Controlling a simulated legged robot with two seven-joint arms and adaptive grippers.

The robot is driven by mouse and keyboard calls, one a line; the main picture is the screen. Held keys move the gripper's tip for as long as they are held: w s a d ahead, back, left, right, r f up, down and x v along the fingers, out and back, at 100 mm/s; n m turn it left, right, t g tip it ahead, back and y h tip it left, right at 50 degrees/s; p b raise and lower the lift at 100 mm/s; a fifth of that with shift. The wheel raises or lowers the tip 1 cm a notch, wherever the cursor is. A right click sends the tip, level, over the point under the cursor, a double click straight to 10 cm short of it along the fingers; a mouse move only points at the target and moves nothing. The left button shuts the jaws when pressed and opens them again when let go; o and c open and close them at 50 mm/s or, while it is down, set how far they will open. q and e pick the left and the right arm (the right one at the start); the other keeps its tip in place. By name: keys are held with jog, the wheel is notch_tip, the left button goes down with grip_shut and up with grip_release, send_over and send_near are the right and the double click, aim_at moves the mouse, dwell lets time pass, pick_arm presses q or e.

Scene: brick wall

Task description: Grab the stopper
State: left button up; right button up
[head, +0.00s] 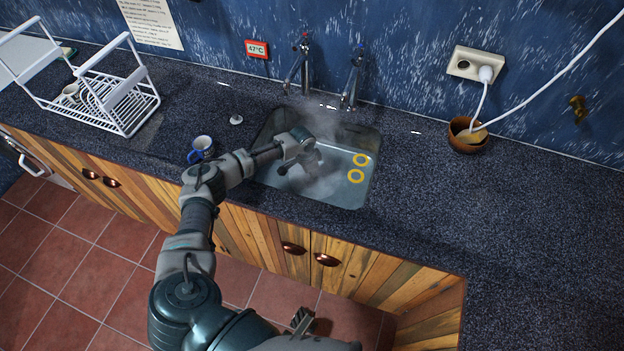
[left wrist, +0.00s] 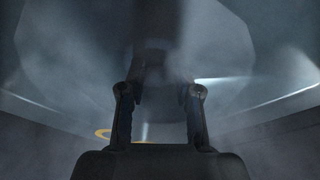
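My left gripper (head: 300,166) reaches down into the steaming metal sink (head: 335,190). In the left wrist view its two fingers (left wrist: 160,100) stand apart, with a blurred dark shape beyond and between them that I cannot identify. A small white round piece (head: 236,119), which may be the stopper, lies on the counter left of the sink, apart from the gripper. No stopper can be made out inside the sink through the steam. Part of what looks like my right gripper (head: 303,319) shows at the bottom of the head view; its finger state is unclear.
A blue-and-white mug (head: 202,146) stands near the counter's front edge, close to my left forearm. Two taps (head: 303,68) rise behind the sink. A white dish rack (head: 118,97) stands left; the right counter is mostly clear.

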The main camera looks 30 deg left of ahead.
pick_arm(q)
jog(key=shift+d, duration=0.25)
grip_shut()
jog(key=shift+d, duration=0.25)
pick_arm(e)
jog(key=shift+d+f, duration=0.1)
jog(key=shift+d, duration=0.25)
